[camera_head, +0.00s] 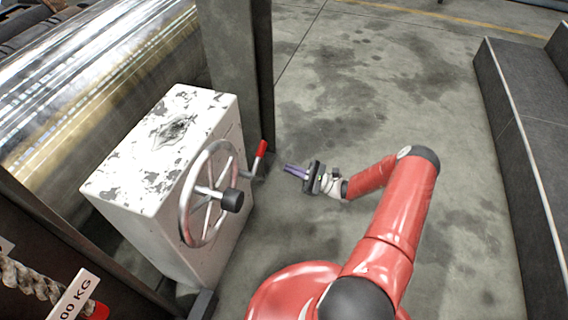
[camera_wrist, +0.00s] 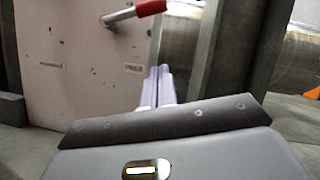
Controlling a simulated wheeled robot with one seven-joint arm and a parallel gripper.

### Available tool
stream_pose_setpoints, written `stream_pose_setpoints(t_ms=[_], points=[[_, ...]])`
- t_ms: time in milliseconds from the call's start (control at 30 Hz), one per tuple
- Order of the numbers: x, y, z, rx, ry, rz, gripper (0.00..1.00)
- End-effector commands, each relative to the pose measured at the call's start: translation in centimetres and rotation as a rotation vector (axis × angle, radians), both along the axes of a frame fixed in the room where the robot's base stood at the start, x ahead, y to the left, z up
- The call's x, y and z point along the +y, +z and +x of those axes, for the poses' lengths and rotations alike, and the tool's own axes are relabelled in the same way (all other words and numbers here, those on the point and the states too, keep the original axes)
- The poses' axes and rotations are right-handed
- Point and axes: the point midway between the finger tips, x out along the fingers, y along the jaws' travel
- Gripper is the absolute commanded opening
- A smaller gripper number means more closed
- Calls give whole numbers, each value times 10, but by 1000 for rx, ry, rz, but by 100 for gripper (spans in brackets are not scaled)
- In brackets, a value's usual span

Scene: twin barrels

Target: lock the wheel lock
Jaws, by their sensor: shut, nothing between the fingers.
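The wheel lock is a short metal lever with a red handle (camera_head: 261,149) on the right side of a worn white box, beside the spoked metal handwheel (camera_head: 208,193). The red handle also shows at the top of the wrist view (camera_wrist: 151,8), above the fingers and in front of the box face. My gripper (camera_head: 286,169) is shut and empty, just right of the red handle and a little lower in the head view. A gap shows between fingertips and handle. In the wrist view the purple fingers (camera_wrist: 159,88) point toward the box's right edge. The handwheel is out of the wrist view.
The white box (camera_head: 150,140) stands before a large shiny barrel (camera_head: 90,80). A dark steel post (camera_head: 238,70) rises just behind the handle. A dark stepped block (camera_head: 520,120) lies far right. The concrete floor (camera_head: 350,90) between is clear.

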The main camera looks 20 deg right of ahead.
Motion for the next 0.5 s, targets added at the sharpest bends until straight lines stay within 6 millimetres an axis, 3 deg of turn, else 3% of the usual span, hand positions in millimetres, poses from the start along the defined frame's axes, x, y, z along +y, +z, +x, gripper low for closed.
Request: stream_pose_setpoints(t_ms=[400, 500], points=[[72, 35, 35, 0, 4, 3, 0], [71, 52, 30, -1, 1, 0, 0]])
